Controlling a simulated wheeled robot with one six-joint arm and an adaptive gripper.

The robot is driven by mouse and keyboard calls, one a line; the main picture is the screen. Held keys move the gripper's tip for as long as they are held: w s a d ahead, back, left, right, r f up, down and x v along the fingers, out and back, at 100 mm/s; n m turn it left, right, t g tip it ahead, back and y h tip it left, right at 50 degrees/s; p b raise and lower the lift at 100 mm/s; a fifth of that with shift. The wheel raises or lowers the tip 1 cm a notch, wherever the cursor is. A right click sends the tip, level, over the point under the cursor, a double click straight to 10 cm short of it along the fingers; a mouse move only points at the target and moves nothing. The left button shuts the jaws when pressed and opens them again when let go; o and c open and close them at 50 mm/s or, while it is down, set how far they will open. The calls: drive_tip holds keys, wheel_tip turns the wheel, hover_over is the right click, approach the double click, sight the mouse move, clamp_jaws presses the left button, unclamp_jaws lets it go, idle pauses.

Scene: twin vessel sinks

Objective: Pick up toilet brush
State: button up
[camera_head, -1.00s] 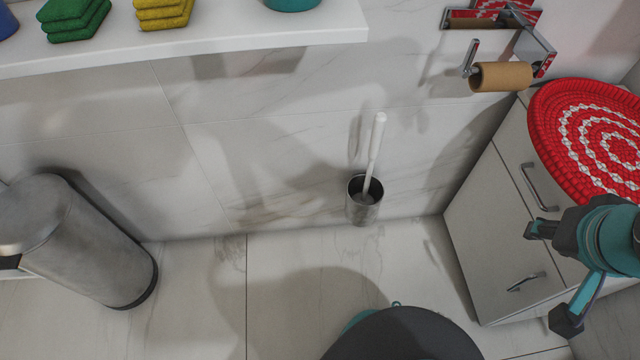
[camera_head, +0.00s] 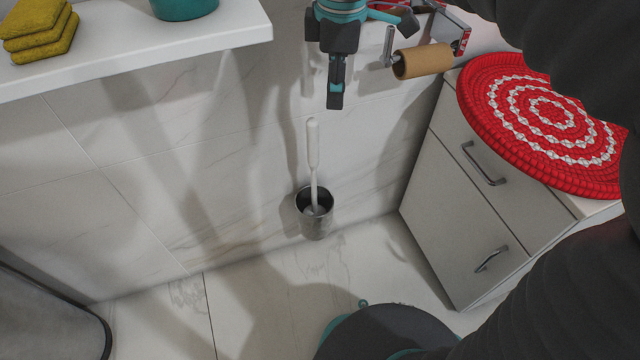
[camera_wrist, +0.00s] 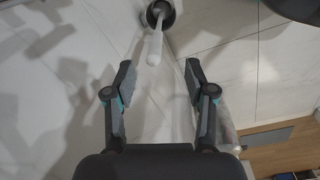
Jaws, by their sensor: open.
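The toilet brush (camera_head: 313,150) has a white handle and stands nearly upright in a round metal holder (camera_head: 317,222) near the wall. In the head view my gripper (camera_head: 335,103) points down, above and slightly right of the handle's top, with a gap between them. In the wrist view my gripper (camera_wrist: 160,82) is open and empty, with its two fingers apart. The brush handle (camera_wrist: 156,48) shows there beyond the fingertips, about midway between them, running up to the holder (camera_wrist: 150,14). The brush head is hidden inside the holder.
A toilet roll holder with a brown cardboard roll (camera_head: 422,61) is right of my gripper. A white cabinet (camera_head: 460,215) with a red round mat (camera_head: 545,125) stands at the right. A white shelf (camera_head: 130,50) is upper left. A metal bin (camera_head: 45,320) is lower left.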

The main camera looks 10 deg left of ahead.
sight(311, 122)
drive_tip(key=a+n, duration=0.1)
drive_tip(key=a+f, duration=0.1)
drive_tip(key=a, duration=0.1)
drive_tip(key=a+n, duration=0.1)
drive_tip(key=shift+w+a+f+n+g, duration=0.15)
drive_tip(key=shift+w+n+g, duration=0.1)
drive_tip(key=shift+n+g, duration=0.05)
wheel_tip(311, 122, down, 8)
drive_tip(key=shift+f+b, duration=0.2)
drive_tip(key=shift+b, duration=0.85)
drive_tip(key=shift+w+f+b, duration=0.2)
drive_tip(key=shift+f+b, duration=0.15)
drive_tip(key=shift+f, duration=0.95)
drive_tip(key=shift+w+f+b, duration=0.2)
drive_tip(key=shift+f+b, duration=0.1)
drive_tip(key=shift+f, duration=1)
clamp_jaws()
